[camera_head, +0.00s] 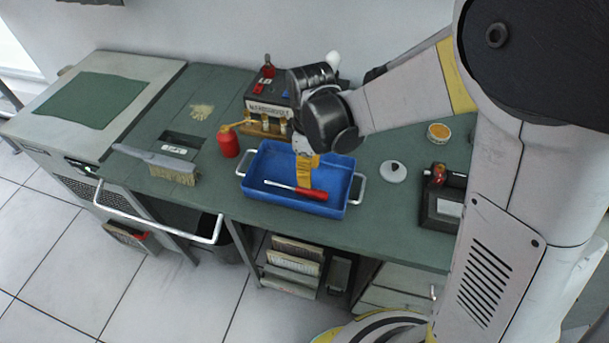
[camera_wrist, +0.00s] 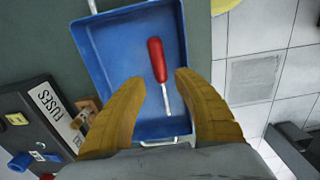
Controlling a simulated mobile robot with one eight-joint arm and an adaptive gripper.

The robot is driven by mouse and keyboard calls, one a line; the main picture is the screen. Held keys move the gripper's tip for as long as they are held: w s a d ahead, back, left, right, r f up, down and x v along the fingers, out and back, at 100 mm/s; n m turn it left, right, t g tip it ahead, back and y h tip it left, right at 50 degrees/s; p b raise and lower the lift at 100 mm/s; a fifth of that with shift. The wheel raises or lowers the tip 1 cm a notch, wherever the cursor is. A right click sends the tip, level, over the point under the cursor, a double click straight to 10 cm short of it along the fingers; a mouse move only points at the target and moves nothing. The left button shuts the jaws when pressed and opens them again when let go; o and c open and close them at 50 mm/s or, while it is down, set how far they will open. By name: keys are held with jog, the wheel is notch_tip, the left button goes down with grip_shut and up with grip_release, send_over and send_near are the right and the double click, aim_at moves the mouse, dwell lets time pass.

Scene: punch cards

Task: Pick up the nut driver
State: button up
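The nut driver (camera_head: 299,190) has a red handle and a thin metal shaft. It lies flat in the blue tray (camera_head: 342,179), with the handle toward the right in the head view. In the wrist view the nut driver (camera_wrist: 157,66) lies ahead of and between my yellow fingers, and the tray (camera_wrist: 111,65) is around it. My gripper (camera_head: 308,182) is above the tray, pointing down. In the wrist view my gripper (camera_wrist: 158,82) is open, with a wide gap and nothing held. The two fingers seem apart from the tool.
A red oil can (camera_head: 228,142) and a brush (camera_head: 172,172) stand left of the tray. A box labelled "FUSES" shows in the wrist view (camera_wrist: 35,120). A white lid (camera_head: 393,172) and a dark device (camera_head: 440,203) lie to the right. The tray has raised walls.

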aim_at(309, 191)
notch_tip(309, 191, down, 3)
jog(key=shift+w+f+b, duration=0.15)
jog(key=shift+b, duration=0.25)
notch_tip(309, 191, down, 6)
jog(key=shift+d+b, duration=0.1)
jog(key=shift+b, duration=1.15)
grip_shut()
